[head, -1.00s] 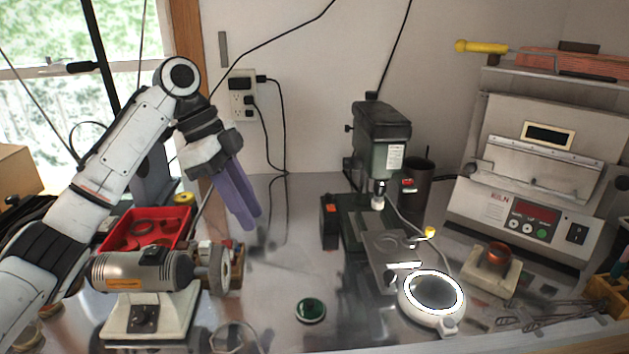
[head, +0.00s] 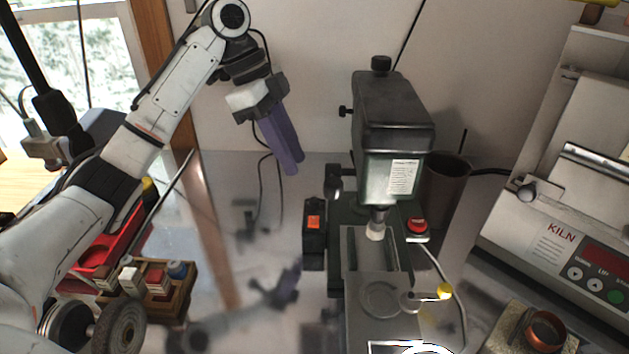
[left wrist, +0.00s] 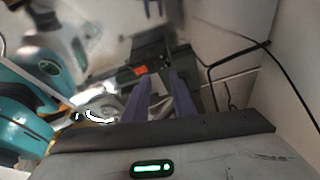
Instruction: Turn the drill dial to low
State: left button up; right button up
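The drill press (head: 392,130) stands dark green in the middle of the head view, with its chuck (head: 376,228) over the work table. At its left is a black box with an orange switch face (head: 314,222), which also shows in the left wrist view (left wrist: 141,70). Black knobs sit on the head's left side (head: 345,111) and lower by the column (head: 333,183). I cannot tell which part is the dial, or its setting. My left gripper (head: 292,170) has purple fingers, slightly apart and empty, left of the drill and above the bench. My right gripper is out of view.
A red button (head: 417,226) and a dark cup (head: 444,185) are right of the drill. A kiln (head: 560,220) stands at the far right. A wooden rack (head: 155,290) and red tray (head: 98,250) are at left. The bench between rack and drill is clear.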

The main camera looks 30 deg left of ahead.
aim_at(312, 199)
pick_arm(q)
jog(key=x, duration=0.8)
jog(key=shift+f, duration=0.25)
grip_shut()
